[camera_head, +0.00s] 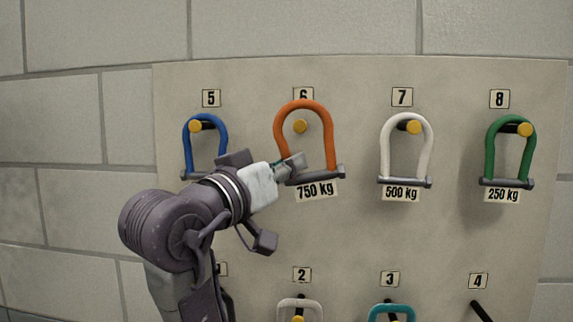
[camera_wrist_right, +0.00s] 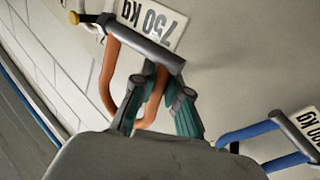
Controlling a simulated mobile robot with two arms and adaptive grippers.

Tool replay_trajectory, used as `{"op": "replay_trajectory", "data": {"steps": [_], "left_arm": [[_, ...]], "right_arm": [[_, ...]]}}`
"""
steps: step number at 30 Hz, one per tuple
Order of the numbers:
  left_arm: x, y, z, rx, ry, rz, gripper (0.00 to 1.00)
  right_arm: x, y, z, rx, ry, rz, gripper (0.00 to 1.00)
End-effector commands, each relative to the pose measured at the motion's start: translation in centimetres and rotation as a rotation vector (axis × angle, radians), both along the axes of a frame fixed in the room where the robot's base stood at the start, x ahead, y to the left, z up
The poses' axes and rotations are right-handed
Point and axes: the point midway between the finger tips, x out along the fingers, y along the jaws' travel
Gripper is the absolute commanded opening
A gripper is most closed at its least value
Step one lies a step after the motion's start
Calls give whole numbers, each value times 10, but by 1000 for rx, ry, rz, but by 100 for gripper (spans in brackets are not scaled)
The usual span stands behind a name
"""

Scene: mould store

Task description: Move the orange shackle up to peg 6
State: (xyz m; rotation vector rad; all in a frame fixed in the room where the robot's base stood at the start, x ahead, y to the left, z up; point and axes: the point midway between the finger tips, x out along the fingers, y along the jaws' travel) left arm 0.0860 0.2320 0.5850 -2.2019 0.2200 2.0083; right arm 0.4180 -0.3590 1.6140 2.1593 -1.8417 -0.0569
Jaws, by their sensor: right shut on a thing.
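The orange shackle (camera_head: 331,133) is upright at peg 6, bow at the top and grey pin below. The yellow tip of peg 6 (camera_head: 300,126) shows inside its loop, below the bow and apart from it. I cannot tell whether the peg passes through the loop or the shackle stands in front of it. My right gripper (camera_head: 289,167) is shut on the shackle low on its left side, near the pin. In the right wrist view the teal-padded fingers (camera_wrist_right: 160,97) close around an orange leg near the grey pin (camera_wrist_right: 146,44). My left gripper is not in view.
A blue shackle (camera_head: 222,134) hangs on peg 5, close to my right gripper. A white shackle (camera_head: 429,145) hangs on peg 7 and a green one (camera_head: 529,155) on peg 8. The 750 kg label (camera_head: 317,190) is below the orange shackle. Lower shackles include a teal one (camera_head: 391,309).

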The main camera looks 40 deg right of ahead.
Motion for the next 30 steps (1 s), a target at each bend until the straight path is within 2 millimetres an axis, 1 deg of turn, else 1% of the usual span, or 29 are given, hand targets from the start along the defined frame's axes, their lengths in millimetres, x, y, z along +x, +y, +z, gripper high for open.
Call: {"op": "replay_trajectory", "data": {"steps": [1, 4, 15, 30], "left_arm": [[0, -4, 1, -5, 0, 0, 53], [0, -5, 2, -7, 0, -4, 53], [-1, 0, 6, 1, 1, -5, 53], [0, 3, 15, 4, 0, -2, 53]], "right_arm": [[2, -3, 1, -2, 0, -2, 0], [5, -8, 0, -1, 0, -1, 0], [19, -25, -2, -1, -1, -2, 0], [38, -48, -3, -2, 0, -2, 0]]}}
